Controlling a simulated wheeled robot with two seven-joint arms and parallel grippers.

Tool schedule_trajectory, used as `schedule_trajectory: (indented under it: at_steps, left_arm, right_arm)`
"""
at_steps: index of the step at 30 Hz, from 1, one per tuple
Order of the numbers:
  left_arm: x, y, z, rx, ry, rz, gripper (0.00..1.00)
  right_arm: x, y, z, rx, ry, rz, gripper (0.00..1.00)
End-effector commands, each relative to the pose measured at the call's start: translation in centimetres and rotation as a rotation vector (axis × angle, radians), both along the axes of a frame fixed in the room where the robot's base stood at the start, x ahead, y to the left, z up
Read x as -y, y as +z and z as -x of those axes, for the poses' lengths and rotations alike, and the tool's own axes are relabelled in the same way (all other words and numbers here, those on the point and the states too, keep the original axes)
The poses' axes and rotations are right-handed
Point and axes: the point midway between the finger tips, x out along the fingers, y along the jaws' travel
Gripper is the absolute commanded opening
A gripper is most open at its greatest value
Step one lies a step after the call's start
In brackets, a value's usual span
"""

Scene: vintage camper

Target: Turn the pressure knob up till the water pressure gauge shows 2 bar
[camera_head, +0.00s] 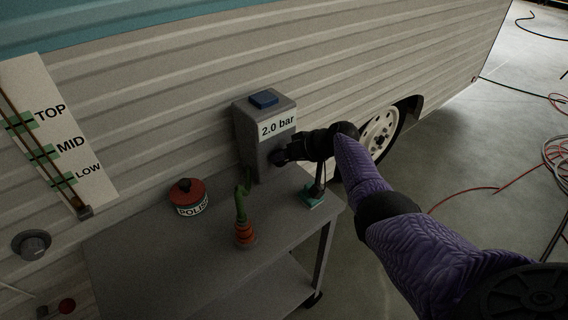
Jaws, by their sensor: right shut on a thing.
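The grey water pressure gauge box (250,146) stands at the back of a cart against the camper wall. Its white label (278,125) reads 2.0 bar, and a blue block (264,99) sits on its top. My right gripper (281,157) is at the lower right of the box's front, shut on the pressure knob there. The knob is mostly hidden by the dark fingers. My left gripper is not in view.
On the grey cart (140,245) stand a red-lidded polish tin (188,197), a green cactus-like item in an orange pot (244,233) and a small teal-based item (312,200). A level gauge (85,170) and a round dial (32,244) are on the left wall. Hoses lie on the floor at right.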

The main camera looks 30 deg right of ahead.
Motion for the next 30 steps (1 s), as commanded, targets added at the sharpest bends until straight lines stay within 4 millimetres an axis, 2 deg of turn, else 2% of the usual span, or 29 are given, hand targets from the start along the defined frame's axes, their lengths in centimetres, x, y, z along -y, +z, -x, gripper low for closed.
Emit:
schedule_trajectory:
  at_steps: [1, 9, 26, 27, 30]
  left_arm:
    - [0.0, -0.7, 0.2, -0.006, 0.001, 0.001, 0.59]
    - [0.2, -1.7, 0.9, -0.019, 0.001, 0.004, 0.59]
    - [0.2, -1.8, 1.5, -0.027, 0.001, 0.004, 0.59]
    - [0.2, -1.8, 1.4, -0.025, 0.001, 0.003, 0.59]
    - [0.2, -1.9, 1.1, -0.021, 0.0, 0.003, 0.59]
  right_arm:
    - [0.1, -0.5, 0.0, -0.005, -0.002, -0.024, 0.0]
    - [0.2, -0.3, 0.0, -0.012, -0.002, -0.121, 0.0]
    - [0.2, -0.1, 0.0, -0.015, 0.0, -0.15, 0.0]
    - [0.2, -0.1, 0.0, -0.015, 0.0, -0.15, 0.61]
    - [0.2, -0.1, 0.0, -0.014, 0.0, -0.15, 0.82]
